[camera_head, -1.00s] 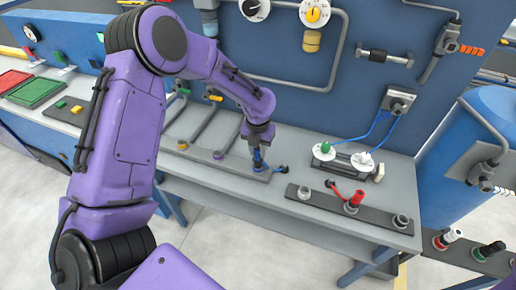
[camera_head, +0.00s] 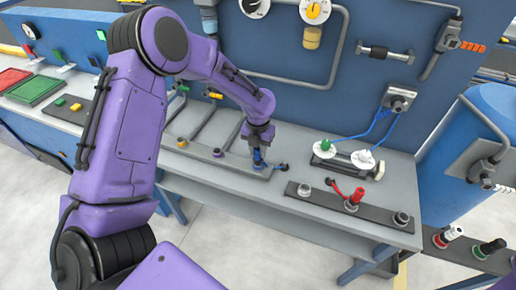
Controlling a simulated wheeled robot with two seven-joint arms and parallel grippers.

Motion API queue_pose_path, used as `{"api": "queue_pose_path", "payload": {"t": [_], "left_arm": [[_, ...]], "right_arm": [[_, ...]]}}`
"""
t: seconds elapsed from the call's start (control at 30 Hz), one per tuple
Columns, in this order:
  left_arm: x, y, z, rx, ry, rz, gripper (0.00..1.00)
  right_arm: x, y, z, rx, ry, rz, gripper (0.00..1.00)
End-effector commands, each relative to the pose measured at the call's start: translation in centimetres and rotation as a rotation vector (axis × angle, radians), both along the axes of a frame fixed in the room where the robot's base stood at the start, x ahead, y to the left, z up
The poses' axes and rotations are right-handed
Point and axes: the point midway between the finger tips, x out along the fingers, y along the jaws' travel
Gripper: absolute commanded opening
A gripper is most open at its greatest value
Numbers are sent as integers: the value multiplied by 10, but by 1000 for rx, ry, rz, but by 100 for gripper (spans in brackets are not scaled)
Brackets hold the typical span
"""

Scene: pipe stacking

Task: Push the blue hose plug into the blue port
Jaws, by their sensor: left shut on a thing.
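My left gripper (camera_head: 258,150) points down over the right end of a grey strip of ports (camera_head: 225,164) on the bench. It is shut on the blue hose plug (camera_head: 258,158), which stands upright beneath the fingers. The blue port lies under the plug and is mostly hidden by it, so I cannot tell how deep the plug sits. A yellow port (camera_head: 182,142) and a purple port (camera_head: 217,153) show further left on the strip. My right gripper is not in view.
A dark fitting (camera_head: 282,168) sits just right of the plug. A dark strip with a red plug (camera_head: 356,196) lies on the bench's front right. A white-knobbed block (camera_head: 363,158) stands behind it. The blue wall panel (camera_head: 300,95) with pipes and gauges rises behind.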

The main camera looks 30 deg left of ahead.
Motion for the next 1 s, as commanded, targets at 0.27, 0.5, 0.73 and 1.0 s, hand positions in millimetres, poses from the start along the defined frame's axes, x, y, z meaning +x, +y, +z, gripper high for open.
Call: {"api": "queue_pose_path", "payload": {"t": [0.27, 0.5, 0.73, 1.0], "left_arm": [[0, 0, -7, 0, 1, 0, 0], [0, 0, -7, 0, 1, 0, 43], [0, 0, -7, 0, 1, 0, 57], [1, 0, 17, -2, -5, 0, 57]], "right_arm": [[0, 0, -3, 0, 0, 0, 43], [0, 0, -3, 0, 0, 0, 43], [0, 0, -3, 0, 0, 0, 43], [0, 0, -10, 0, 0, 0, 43]]}}
